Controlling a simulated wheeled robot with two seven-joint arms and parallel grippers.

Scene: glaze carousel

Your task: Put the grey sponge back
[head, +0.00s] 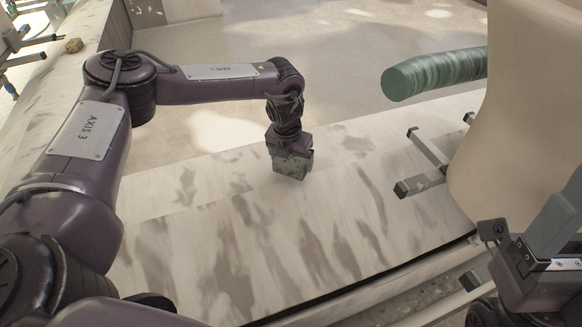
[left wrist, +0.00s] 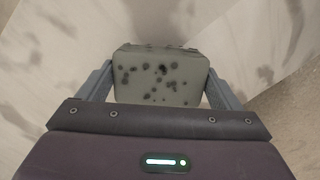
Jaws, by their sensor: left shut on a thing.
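The grey sponge (left wrist: 160,77) is a greenish-grey block with dark spots, held between the two fingers of my left gripper (left wrist: 158,92) in the left wrist view. In the head view my left gripper (head: 291,158) points down over the pale streaked worktop, with the sponge (head: 292,169) at its tip. I cannot tell whether the sponge touches the surface. My right gripper (head: 545,245) is partly in view at the lower right, apart from the sponge; its fingertips are not clear.
A small brown lump (head: 74,45) lies on the worktop (head: 240,240) at the far left, near a grey bar frame (head: 20,42). Right of my left gripper are grey bars (head: 428,160), a green cylinder (head: 432,76) and a large beige body (head: 520,130). The middle worktop is clear.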

